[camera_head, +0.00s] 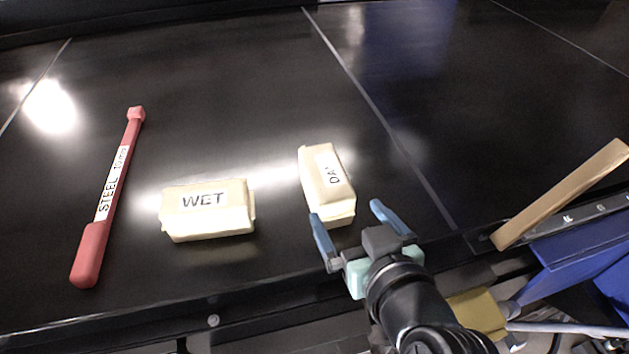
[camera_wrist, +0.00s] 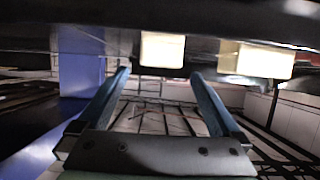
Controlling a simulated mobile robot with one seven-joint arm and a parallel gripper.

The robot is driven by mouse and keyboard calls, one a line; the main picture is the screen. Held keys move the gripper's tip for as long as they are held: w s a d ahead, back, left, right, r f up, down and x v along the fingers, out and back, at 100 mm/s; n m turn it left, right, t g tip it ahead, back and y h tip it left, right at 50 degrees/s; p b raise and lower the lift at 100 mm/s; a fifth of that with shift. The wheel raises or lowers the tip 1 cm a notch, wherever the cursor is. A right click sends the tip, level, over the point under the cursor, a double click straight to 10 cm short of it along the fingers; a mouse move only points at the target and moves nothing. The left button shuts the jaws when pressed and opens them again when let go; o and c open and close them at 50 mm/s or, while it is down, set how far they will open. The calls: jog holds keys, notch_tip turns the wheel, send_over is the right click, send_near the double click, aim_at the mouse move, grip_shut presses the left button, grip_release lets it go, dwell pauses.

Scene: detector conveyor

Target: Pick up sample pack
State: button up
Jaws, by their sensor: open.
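Two cream packs lie on the black conveyor belt. One pack marked "WET" (camera_head: 209,210) is left of centre. The other pack (camera_head: 328,187), with a label starting "DA", stands nearer my gripper (camera_head: 346,212), partly covered at its near end by a finger. My gripper is open and empty, its blue fingers apart at the near side of that pack. In the wrist view, a cream block (camera_wrist: 162,49) shows ahead between and beyond the open fingers (camera_wrist: 160,75); another cream block (camera_wrist: 263,60) is to the right. Contact cannot be told.
A red wand marked "STEEL" (camera_head: 108,197) lies on the belt at left. A tan bar (camera_head: 561,193) and blue boxes (camera_head: 585,250) are at the right edge. The belt's front rail (camera_head: 130,326) runs below. The belt behind the packs is clear.

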aim_at(332, 187)
jog(key=p+x, duration=0.1)
jog(key=x, duration=0.3)
jog(key=shift+w, duration=0.4)
jog(key=shift+w+a+p, duration=0.3)
jog(key=shift+w+p, duration=0.1)
jog(key=shift+w, duration=0.1)
jog(key=p+x, duration=0.1)
jog(key=x, duration=0.2)
jog(key=shift+w+a+r+p, duration=0.15)
jog(key=shift+r+p, duration=0.05)
jog(key=shift+p, duration=0.2)
jog(key=shift+w+a+f, duration=0.15)
jog(key=shift+w+f, duration=0.2)
jog(key=shift+w, duration=0.15)
jog(key=shift+c, duration=0.2)
grip_shut()
jog(key=shift+r, duration=0.1)
